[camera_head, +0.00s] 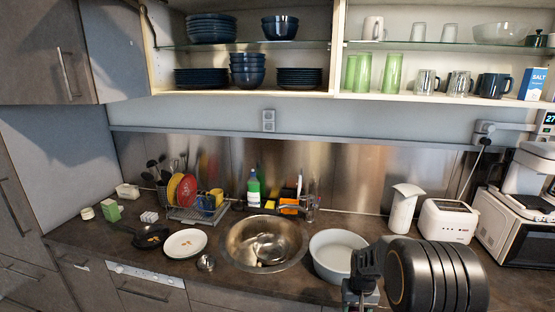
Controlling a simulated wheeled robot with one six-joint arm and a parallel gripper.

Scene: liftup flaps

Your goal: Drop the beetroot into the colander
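I cannot make out a beetroot in this view. A round white vessel (325,269) stands on the worktop just right of the sink; it may be the colander, but I see no holes at this size. My arm comes in at the lower right, and its dark end with my gripper (364,272) is in front of the vessel's right side. The fingers are not clear, so I cannot tell whether they are open or hold anything.
The round steel sink (233,257) has a shiny object in it. To its left are a white plate (186,243), a dark pan (125,238) with brownish contents and a dish rack (195,213). A toaster (448,221) stands right. Open shelves hang above.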

